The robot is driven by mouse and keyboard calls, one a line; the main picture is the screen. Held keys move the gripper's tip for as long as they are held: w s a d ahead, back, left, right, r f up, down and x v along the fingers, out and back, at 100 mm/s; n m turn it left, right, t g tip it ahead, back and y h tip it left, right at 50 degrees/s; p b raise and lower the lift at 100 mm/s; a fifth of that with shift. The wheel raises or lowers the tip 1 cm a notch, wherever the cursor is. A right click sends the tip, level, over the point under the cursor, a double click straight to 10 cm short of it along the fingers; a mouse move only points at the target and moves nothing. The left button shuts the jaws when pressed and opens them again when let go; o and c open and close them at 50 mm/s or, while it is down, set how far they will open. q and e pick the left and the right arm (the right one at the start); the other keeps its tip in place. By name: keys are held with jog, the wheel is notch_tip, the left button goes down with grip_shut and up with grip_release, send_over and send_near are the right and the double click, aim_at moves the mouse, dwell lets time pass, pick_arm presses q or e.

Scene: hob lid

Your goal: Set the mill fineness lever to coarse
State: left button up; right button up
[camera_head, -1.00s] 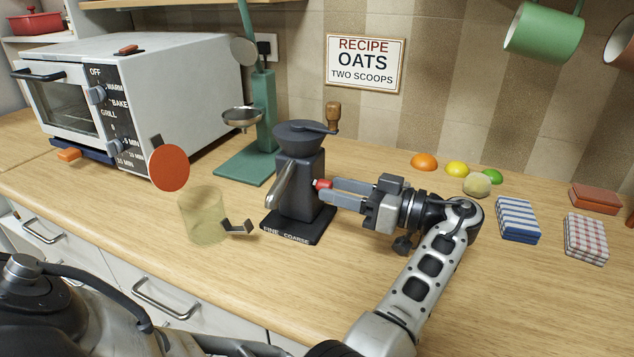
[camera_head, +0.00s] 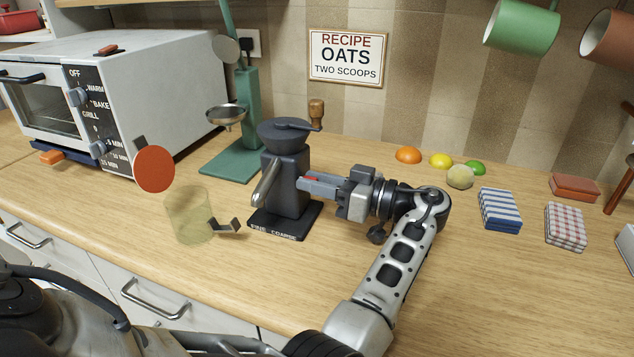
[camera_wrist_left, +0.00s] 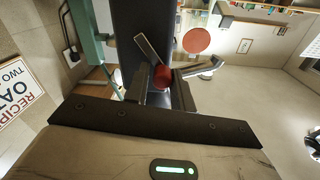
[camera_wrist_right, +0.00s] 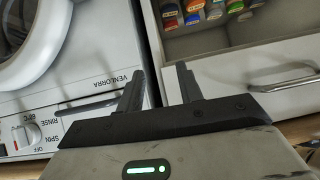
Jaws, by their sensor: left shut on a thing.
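The dark grey mill (camera_head: 287,190) stands on its base on the counter. The base's front edge (camera_head: 280,235) reads FINE at left and COARSE at right. A red-tipped lever knob (camera_head: 310,178) is at the mill's right side, mostly hidden by the fingers. My left gripper (camera_head: 303,183) reaches in from the right and is shut on this knob. In the left wrist view the red knob (camera_wrist_left: 162,77) sits between the fingers. In the right wrist view my right gripper (camera_wrist_right: 158,88) is open and empty, facing a washing machine and an open drawer.
A see-through jar (camera_head: 188,215), a red disc (camera_head: 155,169) and a green stand (camera_head: 245,125) are left of the mill. The oven (camera_head: 150,85) is farther left. Fruit (camera_head: 408,155) and folded cloths (camera_head: 500,209) lie right. The counter in front is clear.

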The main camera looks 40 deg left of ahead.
aim_at(309, 168)
pick_arm(q)
jog(key=shift+f+m, duration=0.1)
jog(key=shift+m, duration=0.4)
jog(key=m, duration=0.2)
jog(key=w+m, duration=0.1)
jog(key=shift+a+r, duration=0.15)
jog(key=shift+r, duration=0.1)
jog(key=shift+w+a+m, duration=0.1)
jog(key=shift+w+m, duration=0.35)
jog(key=shift+m, duration=0.65)
jog(key=m, duration=0.2)
jog(key=w+m, duration=0.1)
jog(key=shift+w+a+m+g, duration=0.2)
jog(key=shift+m+g, duration=0.1)
jog(key=shift+m, duration=0.1)
jog(key=shift+w+a+f+m, duration=0.1)
jog(key=shift+w+f+m, duration=0.15)
jog(key=shift+m, duration=0.6)
jog(key=shift+w+f+m, duration=0.1)
jog(key=shift+w+m, duration=0.25)
jog(key=shift+m, duration=0.5)
